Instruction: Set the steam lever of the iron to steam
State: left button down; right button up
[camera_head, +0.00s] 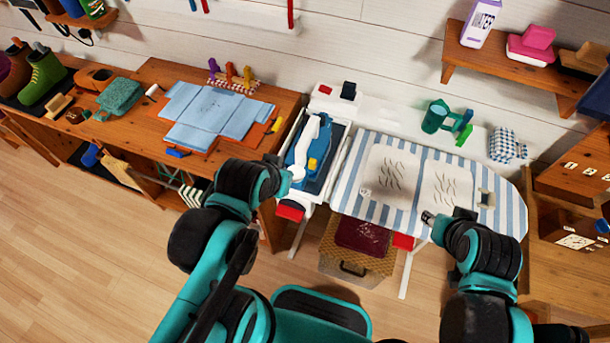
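The iron (326,151) sits on a rest at the left end of the striped ironing board (507,212). It has a dark blue body and a white upper part (313,129). A small yellow-orange part (312,163) shows on it; I cannot tell whether this is the steam lever or how it is set. My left gripper (284,168) is at the iron's near left side, close to the white part; contact and finger opening are unclear. My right gripper (429,217) is over the board's near edge, away from the iron; its fingers are too small to read.
Pale cloth panels with wavy marks (393,172) lie on the board. A green watering can (436,117) and a checked cloth (505,146) are behind it. A wooden bench (155,75) with blue fabric (213,112) is at left. A wicker basket (340,262) stands below.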

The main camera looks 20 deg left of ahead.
aim_at(313, 163)
jog(key=k, duration=0.55)
jog(key=u, duration=1.55)
jog(key=l+u, duration=0.1)
jog(key=l, duration=1)
